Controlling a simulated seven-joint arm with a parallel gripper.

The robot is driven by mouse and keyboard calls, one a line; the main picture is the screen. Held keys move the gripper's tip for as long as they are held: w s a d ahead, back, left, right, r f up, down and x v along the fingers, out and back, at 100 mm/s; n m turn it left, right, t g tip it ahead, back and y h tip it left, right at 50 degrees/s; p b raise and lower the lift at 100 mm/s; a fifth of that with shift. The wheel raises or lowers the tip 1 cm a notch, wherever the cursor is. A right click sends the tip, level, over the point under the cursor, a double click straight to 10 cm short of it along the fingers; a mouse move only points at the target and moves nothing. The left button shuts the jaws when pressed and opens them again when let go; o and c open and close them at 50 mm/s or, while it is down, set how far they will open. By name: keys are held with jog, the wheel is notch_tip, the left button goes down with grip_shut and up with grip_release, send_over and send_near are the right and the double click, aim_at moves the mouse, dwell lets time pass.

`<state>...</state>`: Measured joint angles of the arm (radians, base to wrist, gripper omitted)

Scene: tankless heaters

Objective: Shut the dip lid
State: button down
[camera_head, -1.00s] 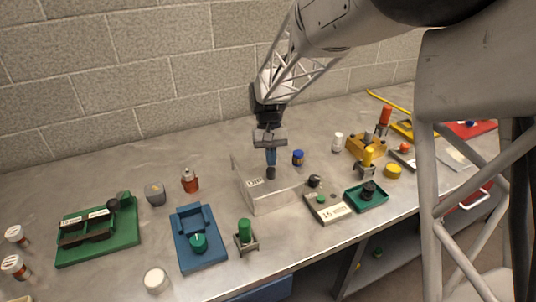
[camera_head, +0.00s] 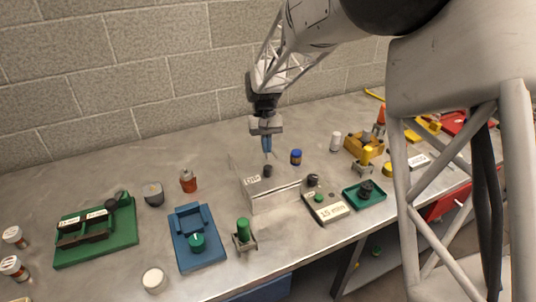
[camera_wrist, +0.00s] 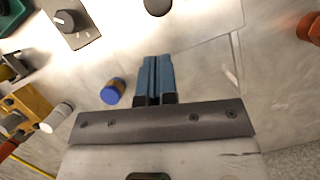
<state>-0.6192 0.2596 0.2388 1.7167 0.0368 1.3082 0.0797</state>
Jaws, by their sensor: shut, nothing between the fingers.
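The dip box (camera_head: 276,202) is a pale grey, squarish box with a small label (camera_head: 250,181) at its front left corner. A black knob (camera_head: 267,170) sits over its top, and it also shows at the top of the wrist view (camera_wrist: 157,6). A thin, see-through edge rises at the box's back left; I cannot tell how far the lid is open. My gripper (camera_head: 267,151), with blue fingers, is shut and empty, pointing down just above and behind the knob, apart from it. The blue fingers also show in the wrist view (camera_wrist: 155,62).
A blue-capped jar (camera_head: 296,157) stands right behind the box. A green-knobbed stand (camera_head: 244,234) and blue holder (camera_head: 198,240) are front left. The counter behind the box is mostly clear.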

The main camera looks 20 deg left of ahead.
aim_at(268, 172)
jog(key=v, duration=0.8)
jog(key=shift+r, duration=0.4)
jog(key=shift+w+a, duration=0.1)
jog(key=shift+w+a, duration=0.5)
jog(key=shift+w, duration=0.15)
jog(key=x, duration=0.3)
jog(key=s+x, duration=0.1)
jog(key=x, duration=0.3)
jog(key=d+x, duration=0.1)
jog(key=x, duration=0.2)
jog(key=shift+s, duration=0.45)
jog(key=shift+s+d, duration=0.45)
jog(key=shift+s, duration=0.35)
